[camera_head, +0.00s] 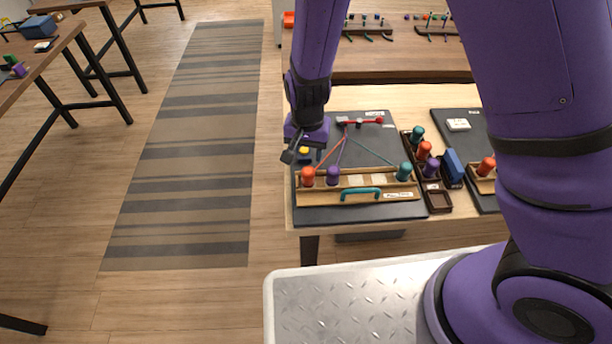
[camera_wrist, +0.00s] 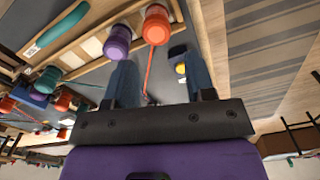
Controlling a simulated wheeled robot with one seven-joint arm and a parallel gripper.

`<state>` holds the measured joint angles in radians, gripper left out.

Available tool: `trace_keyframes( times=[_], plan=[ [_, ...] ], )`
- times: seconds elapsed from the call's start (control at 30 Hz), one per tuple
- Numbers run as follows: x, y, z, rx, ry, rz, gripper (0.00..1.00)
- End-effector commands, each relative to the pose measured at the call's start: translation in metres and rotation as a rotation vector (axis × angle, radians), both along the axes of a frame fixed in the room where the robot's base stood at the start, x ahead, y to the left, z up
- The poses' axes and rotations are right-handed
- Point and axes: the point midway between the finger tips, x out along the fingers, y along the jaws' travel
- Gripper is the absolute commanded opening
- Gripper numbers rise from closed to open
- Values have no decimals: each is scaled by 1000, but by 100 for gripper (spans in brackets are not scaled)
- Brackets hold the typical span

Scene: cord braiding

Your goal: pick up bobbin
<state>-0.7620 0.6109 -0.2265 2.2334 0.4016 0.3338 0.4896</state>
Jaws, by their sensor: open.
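An orange bobbin (camera_head: 308,177), a purple bobbin (camera_head: 333,175) and a teal bobbin (camera_head: 405,172) stand in a wooden rack (camera_head: 384,194) along the front of a dark board. Cords run from them to a red-ended clamp (camera_head: 372,120) at the back. My gripper (camera_head: 302,157) is low over the board's left side, just behind the orange bobbin. In the wrist view my gripper (camera_wrist: 159,65) is open with nothing gripped. The orange bobbin (camera_wrist: 156,25) lies beyond the fingertips, the purple one (camera_wrist: 118,42) beside it. An orange cord passes between the fingers.
A teal handle (camera_head: 361,194) is on the rack's front. Right of the board are a holder with several bobbins (camera_head: 424,150), a blue block (camera_head: 453,167) and a small empty tray (camera_head: 439,201). A yellow piece (camera_wrist: 181,69) is near one finger. Floor left of the table is clear.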

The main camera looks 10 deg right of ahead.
Motion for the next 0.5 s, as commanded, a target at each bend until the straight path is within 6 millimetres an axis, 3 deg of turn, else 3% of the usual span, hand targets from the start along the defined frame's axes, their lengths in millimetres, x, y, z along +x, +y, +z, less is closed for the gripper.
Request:
trace_keyframes(
  times=[0.13,0.5],
  plan=[
    [-1,-1,-22,-1,3,-2,50],
    [-3,-3,-52,-1,4,-2,50]
  ],
)
